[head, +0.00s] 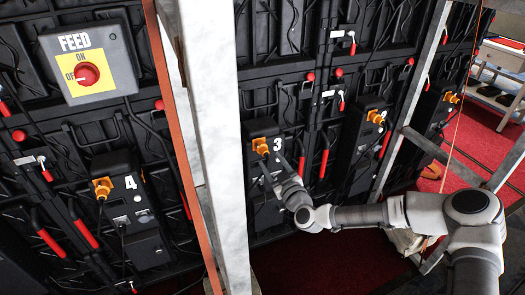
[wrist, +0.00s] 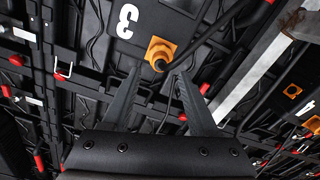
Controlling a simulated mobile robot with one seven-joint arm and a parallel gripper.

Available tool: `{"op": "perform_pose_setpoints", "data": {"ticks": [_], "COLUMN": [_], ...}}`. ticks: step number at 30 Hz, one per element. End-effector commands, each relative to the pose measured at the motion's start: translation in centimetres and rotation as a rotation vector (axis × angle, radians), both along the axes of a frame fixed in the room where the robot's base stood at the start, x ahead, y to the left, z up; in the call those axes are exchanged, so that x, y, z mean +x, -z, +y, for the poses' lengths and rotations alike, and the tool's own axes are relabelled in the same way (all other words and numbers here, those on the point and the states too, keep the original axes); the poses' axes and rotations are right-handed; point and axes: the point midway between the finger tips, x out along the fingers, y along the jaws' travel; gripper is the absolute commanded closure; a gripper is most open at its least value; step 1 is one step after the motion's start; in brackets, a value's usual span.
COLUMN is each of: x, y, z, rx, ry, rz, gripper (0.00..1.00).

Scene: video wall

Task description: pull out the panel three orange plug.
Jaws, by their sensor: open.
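The orange plug of panel three (head: 261,146) sits in its black box beside the white number 3. In the wrist view the same orange plug (wrist: 158,47) is above the fingertips, with a dark round end and a black cable hanging from it. My gripper (wrist: 158,75) is open, its two grey fingers apart and pointing at the plug. The fingertips look just short of the plug, one to each side of its line; I see no contact. In the head view my gripper (head: 270,170) is small, dark and partly hidden, just below the plug.
Panel four's orange plug (head: 103,187) is at the left, and panel two's orange plug (head: 376,116) is at the right. A grey FEED box (head: 88,62) with a red knob hangs upper left. A pale metal post (head: 218,140) stands left of panel three. Cables and red-handled latches surround the plug.

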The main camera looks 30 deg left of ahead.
Motion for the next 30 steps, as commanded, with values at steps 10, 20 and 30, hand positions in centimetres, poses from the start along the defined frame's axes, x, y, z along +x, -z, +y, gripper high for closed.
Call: {"op": "perform_pose_setpoints", "data": {"ticks": [10,20,30], "x": [3.5,4.9,4.9], "y": [0.2,0.0,0.0], "z": [4.5,6.2,6.2], "rx": [0.001,0.0,0.0], "ry": [0.0,-0.002,-0.001], "rz": [0.001,0.001,0.0], "gripper": [0.4,0.4,0.53]}}
